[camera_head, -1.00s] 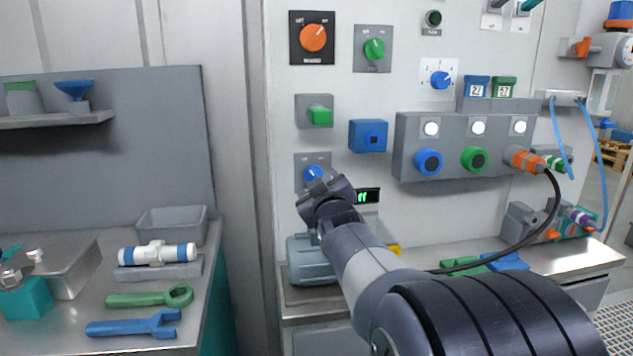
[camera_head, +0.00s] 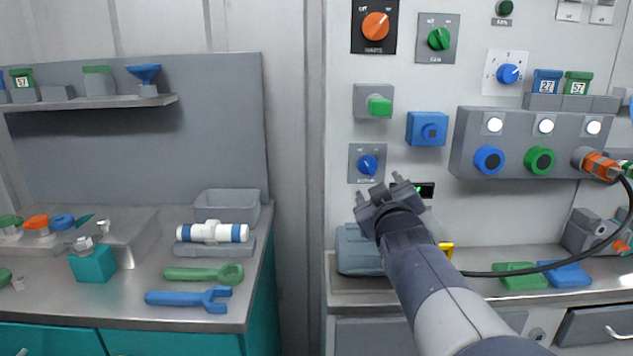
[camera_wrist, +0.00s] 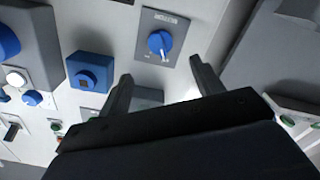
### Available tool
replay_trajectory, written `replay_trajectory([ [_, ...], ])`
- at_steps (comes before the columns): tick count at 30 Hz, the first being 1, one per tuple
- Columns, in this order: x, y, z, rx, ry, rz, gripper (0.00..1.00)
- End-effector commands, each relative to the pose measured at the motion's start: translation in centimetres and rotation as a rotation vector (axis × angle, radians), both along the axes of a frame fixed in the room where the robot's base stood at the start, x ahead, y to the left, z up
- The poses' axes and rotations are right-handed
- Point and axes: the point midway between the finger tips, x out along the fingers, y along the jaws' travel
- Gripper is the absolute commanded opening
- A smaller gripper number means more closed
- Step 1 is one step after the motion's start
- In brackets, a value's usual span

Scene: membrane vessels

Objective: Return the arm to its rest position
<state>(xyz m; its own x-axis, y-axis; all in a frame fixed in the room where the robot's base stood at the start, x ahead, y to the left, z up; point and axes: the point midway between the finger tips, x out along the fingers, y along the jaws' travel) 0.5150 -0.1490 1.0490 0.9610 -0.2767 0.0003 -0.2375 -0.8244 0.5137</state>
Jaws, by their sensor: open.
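My gripper (camera_head: 377,190) is open and empty in front of the wall panel, just below a small blue rotary knob (camera_head: 368,165) on a grey plate. In the wrist view my gripper (camera_wrist: 160,85) shows two spread fingers with nothing between them. The blue knob (camera_wrist: 160,42) appears beyond the fingertips, apart from them. My arm (camera_head: 435,280) reaches up from the bottom right. It hides part of the bench and a grey housing behind it.
The panel carries an orange knob (camera_head: 376,26), a green switch (camera_head: 379,105), a blue square button (camera_head: 427,129) and a grey button box (camera_head: 530,145). A black cable (camera_head: 540,265) droops at right. The left bench holds a blue wrench (camera_head: 190,298) and a green wrench (camera_head: 204,273).

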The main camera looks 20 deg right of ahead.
Motion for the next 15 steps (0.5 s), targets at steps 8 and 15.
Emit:
replay_trajectory([
  [8,3.1,-0.9,-0.1,0.002,0.002,0.001,0.63],
  [15,6.7,-1.9,-0.1,0.002,0.001,0.0,0.63],
])
